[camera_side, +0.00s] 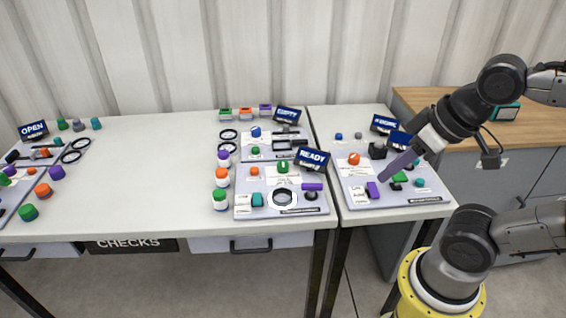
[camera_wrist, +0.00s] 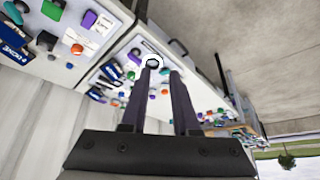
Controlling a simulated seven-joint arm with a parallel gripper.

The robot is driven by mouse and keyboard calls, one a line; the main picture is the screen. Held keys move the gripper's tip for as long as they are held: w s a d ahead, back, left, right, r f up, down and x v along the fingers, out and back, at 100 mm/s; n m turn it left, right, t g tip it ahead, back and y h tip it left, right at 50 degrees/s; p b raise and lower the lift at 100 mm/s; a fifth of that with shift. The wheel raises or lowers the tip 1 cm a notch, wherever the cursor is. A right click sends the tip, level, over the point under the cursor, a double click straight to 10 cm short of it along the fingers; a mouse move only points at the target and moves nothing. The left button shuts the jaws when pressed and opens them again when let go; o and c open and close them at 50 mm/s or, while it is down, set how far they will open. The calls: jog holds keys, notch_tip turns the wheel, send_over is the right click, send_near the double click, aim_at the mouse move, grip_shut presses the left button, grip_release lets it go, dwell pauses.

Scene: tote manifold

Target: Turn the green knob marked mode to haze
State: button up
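A green knob (camera_side: 399,177) sits on the right-hand panel (camera_side: 433,199). What is probably the same knob shows at the top left of the wrist view (camera_wrist: 53,8). The panel's lettering is too small to read, so I cannot confirm the mark mode or find haze. Other green parts sit on the middle panel (camera_side: 282,167) and the panel behind it (camera_side: 255,150). My gripper (camera_wrist: 162,70) is open and empty, its two dark fingers apart. In the side view its fingers (camera_side: 388,178) appear in front of the right-hand panel, near the green knob; the height is unclear.
The right-hand panel also bears an orange knob (camera_side: 354,159), a purple block (camera_side: 372,190), a black block (camera_side: 377,150) and a teal knob (camera_side: 420,183). A READY sign (camera_side: 313,160) stands on the middle panel. The left table (camera_side: 140,185) has a wide clear area.

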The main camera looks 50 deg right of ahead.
jog(key=shift+o, duration=1.2)
jog(key=shift+r+m, duration=0.2)
jog(key=shift+m, duration=0.2)
jog(key=o, duration=0.4)
jog(key=r, duration=0.1)
jog(key=w+r+m, duration=0.2)
jog(key=r, duration=0.1)
jog(key=shift+w, duration=0.1)
jog(key=shift+o, duration=0.2)
jog(key=w+r+m, duration=0.4)
jog(key=w, duration=0.2)
jog(key=m+g, duration=0.6)
jog(key=m, duration=0.2)
send_over(283, 163)
notch_tip(283, 163, down, 19)
notch_tip(283, 163, down, 13)
jog(key=shift+a+f, duration=0.1)
jog(key=shift+f, duration=0.05)
